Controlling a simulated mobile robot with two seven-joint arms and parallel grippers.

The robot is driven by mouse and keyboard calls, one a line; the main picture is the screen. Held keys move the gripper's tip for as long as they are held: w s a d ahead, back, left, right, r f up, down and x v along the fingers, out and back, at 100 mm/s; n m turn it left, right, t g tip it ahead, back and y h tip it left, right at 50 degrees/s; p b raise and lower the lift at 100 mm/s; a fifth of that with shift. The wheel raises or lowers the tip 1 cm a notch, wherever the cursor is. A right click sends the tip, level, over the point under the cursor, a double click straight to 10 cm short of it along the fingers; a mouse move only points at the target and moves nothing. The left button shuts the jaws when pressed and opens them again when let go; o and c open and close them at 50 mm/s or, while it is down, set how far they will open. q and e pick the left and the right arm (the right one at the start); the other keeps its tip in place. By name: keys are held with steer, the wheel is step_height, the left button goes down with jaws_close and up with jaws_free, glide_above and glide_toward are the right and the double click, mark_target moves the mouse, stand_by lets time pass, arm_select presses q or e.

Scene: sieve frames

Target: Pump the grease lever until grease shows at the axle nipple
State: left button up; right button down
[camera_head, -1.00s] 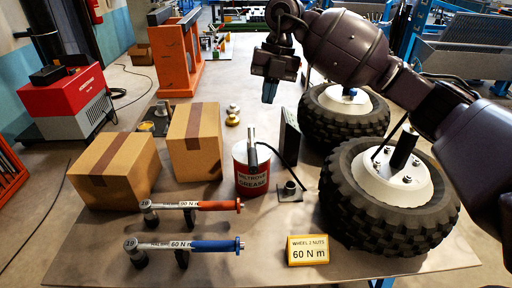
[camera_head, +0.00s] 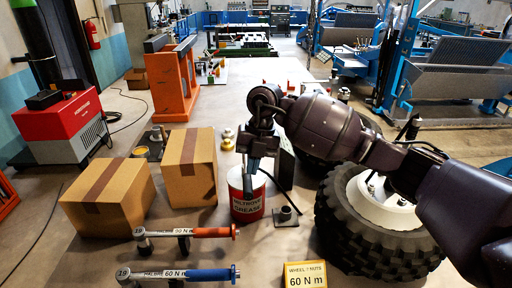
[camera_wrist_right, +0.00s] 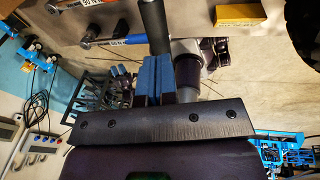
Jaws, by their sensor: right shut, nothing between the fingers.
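The red and white grease can (camera_head: 246,208) stands on the table, right of the cardboard boxes. My right gripper (camera_head: 250,172) is directly above it, fingers pointing down, and hides most of the can's top and lever. Its blue fingers, also in the right wrist view (camera_wrist_right: 155,65), are together with nothing between them. A dark bar (camera_wrist_right: 155,22) lies just beyond the fingertips there; I cannot tell whether they touch. A black hose runs from the can's top to the right. A small metal stub on a plate (camera_head: 287,213) stands beside the can; grease on it is too small to tell.
Two cardboard boxes (camera_head: 108,198) stand left of the can. Torque wrenches with red (camera_head: 212,232) and blue (camera_head: 208,274) handles lie in front. A yellow 60 N m sign (camera_head: 305,275) and large wheels (camera_head: 345,245) are at the right, the wheels partly behind my arm.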

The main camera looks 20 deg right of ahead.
steer(key=shift+x, duration=1.25)
